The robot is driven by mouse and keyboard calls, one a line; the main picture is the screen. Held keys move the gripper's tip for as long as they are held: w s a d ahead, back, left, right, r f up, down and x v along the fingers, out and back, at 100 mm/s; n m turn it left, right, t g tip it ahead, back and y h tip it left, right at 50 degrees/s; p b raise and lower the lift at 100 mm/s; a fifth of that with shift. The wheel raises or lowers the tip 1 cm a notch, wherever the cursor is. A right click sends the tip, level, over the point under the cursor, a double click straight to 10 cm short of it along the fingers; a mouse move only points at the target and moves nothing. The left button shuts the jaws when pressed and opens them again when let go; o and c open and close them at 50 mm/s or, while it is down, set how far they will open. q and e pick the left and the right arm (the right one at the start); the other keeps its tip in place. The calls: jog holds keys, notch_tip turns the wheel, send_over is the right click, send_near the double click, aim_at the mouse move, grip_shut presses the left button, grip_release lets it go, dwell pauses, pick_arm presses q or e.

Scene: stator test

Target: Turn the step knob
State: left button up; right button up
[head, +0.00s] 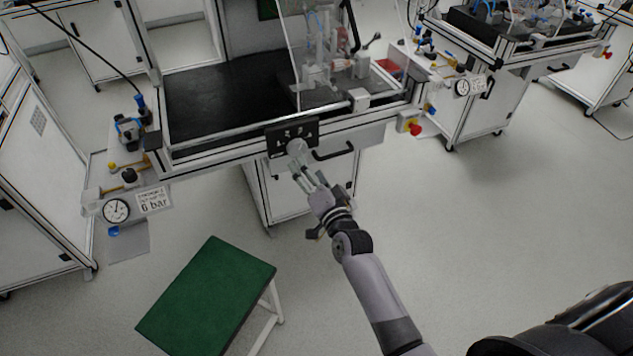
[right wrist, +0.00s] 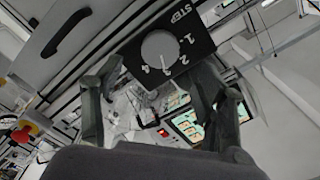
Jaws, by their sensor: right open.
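The step knob (head: 297,147) is a round pale grey dial on a black panel (head: 278,139) at the bench's front edge. In the right wrist view the knob (right wrist: 160,49) sits on the panel marked STEP, with the numbers 1 to 4 beside it. My right gripper (head: 309,177) is open and empty, just below and in front of the knob. In the right wrist view its fingers (right wrist: 155,84) are spread apart, with the knob beyond them. My left gripper is not in view.
A black drawer handle (head: 335,150) is right of the panel. A red button (head: 415,128) is farther right on the bench. A green-topped stool (head: 210,298) stands at the lower left. A pressure gauge (head: 116,211) is at left. Floor around my right arm is clear.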

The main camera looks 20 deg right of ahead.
jog(key=shift+s, duration=2.35)
jog(key=s+a+f+n+g, duration=0.1)
jog(key=s+f+n+g, duration=0.3)
jog(key=f, duration=0.7)
jog(key=s+f+g, duration=0.2)
jog(key=s+f, duration=0.5)
jog(key=f, duration=0.5)
jog(key=s+a+f+n+g, duration=0.1)
jog(key=s+f+n+g, duration=0.3)
jog(key=f, duration=0.7)
jog(key=s+d+f+n+g, duration=0.1)
jog(key=s+f, duration=0.4)
jog(key=s, duration=0.6)
jog(key=s+d+f+n+g, duration=0.1)
jog(key=s+d+f+g, duration=0.1)
jog(key=s+f, duration=0.4)
jog(key=s+d+f+n+g, duration=0.2)
jog(key=s+f+g, duration=0.2)
jog(key=s, duration=1.2)
jog(key=shift+s+d+f+h, duration=0.15)
jog(key=shift+d+f+h, duration=0.15)
jog(key=shift+f, duration=0.4)
jog(key=shift+a, duration=0.1)
